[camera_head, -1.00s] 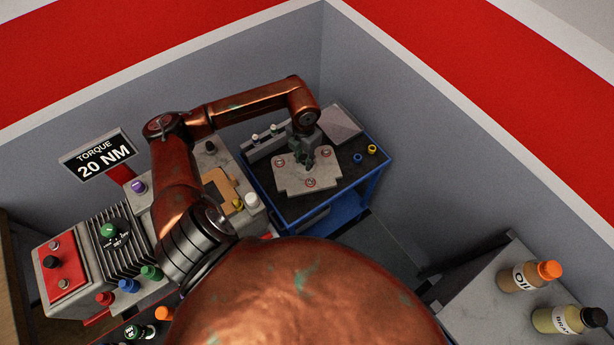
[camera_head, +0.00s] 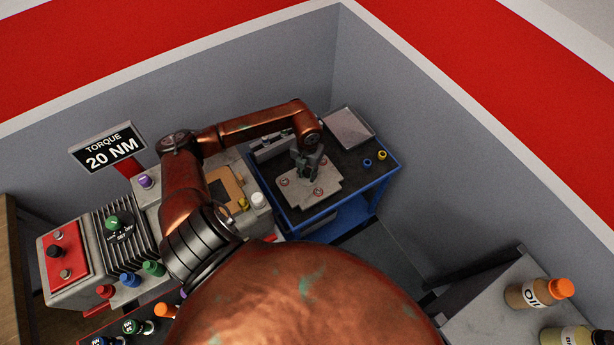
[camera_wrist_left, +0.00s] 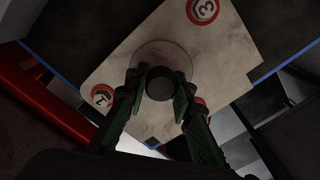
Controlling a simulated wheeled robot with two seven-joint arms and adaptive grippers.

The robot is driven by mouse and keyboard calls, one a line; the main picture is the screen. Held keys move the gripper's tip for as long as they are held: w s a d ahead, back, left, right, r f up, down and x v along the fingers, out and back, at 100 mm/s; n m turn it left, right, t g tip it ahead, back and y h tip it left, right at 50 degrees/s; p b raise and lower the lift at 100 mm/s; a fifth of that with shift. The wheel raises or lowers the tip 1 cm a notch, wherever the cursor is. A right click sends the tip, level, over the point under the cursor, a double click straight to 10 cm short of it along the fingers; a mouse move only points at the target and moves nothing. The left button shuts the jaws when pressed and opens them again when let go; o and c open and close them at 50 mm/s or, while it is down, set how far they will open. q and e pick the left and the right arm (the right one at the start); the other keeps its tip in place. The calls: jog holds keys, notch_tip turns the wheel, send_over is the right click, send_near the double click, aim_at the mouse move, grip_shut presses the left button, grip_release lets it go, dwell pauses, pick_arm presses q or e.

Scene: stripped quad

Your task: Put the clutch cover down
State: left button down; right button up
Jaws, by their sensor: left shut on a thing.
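The clutch cover is a flat, pale, stained plate (camera_head: 298,193) with red-ringed number marks and a dark knob at its middle. In the head view it is over the dark top of the blue cart (camera_head: 370,178), close to the front edge. My left gripper (camera_head: 310,172) points down at the plate's middle. The left wrist view shows the plate (camera_wrist_left: 222,62) and the gripper's fingers (camera_wrist_left: 159,83) on both sides of the round knob (camera_wrist_left: 160,84), shut on it. I cannot tell whether the plate touches the cart top. My right gripper is not in view.
A grey tray (camera_head: 351,128) lies at the cart's back right. A blue ring (camera_head: 367,162) and a yellow ring (camera_head: 382,155) lie right of the cover. A grey block (camera_head: 268,146) stands behind it. A bench with a torque sign (camera_head: 108,148) is on the left.

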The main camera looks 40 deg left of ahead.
aim_at(307, 172)
pick_arm(q)
jog(key=shift+f, duration=1.05)
jog(key=shift+f, duration=0.15)
jog(key=c, duration=1.7)
grip_release()
jog(key=shift+o, duration=0.2)
notch_tip(307, 172, up, 12)
jog(key=shift+r+p, duration=0.15)
jog(key=shift+p, duration=0.2)
